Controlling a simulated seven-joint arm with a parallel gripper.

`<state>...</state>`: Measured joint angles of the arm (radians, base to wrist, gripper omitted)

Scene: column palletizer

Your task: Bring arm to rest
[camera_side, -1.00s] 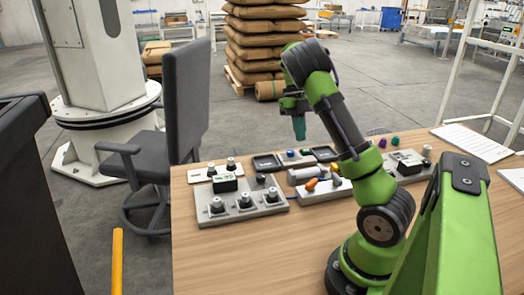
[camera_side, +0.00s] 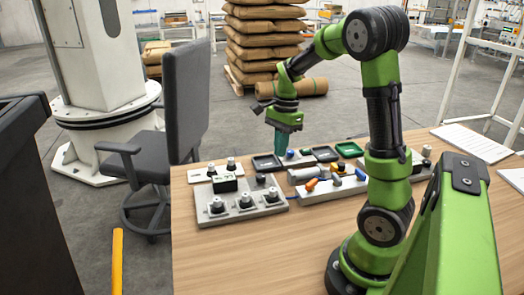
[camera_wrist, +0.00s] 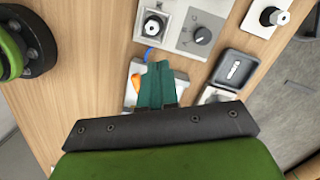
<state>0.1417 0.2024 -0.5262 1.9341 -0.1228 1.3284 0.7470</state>
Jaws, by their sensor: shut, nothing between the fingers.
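My gripper (camera_side: 277,148) hangs in the air with its teal fingers pointing down, above the black trays at the back of the wooden table. In the wrist view its fingers (camera_wrist: 157,75) are shut together with nothing between them. My upper arm stands nearly upright and the forearm reaches left and down to the gripper.
The table (camera_side: 240,255) holds a grey panel with several knobs (camera_side: 241,204), black trays (camera_side: 266,162), a grey cylinder (camera_side: 306,174) and an orange piece (camera_side: 312,184). A chair (camera_side: 187,110) stands at its left. The table's front is clear. Stacked sacks (camera_side: 266,38) stand behind.

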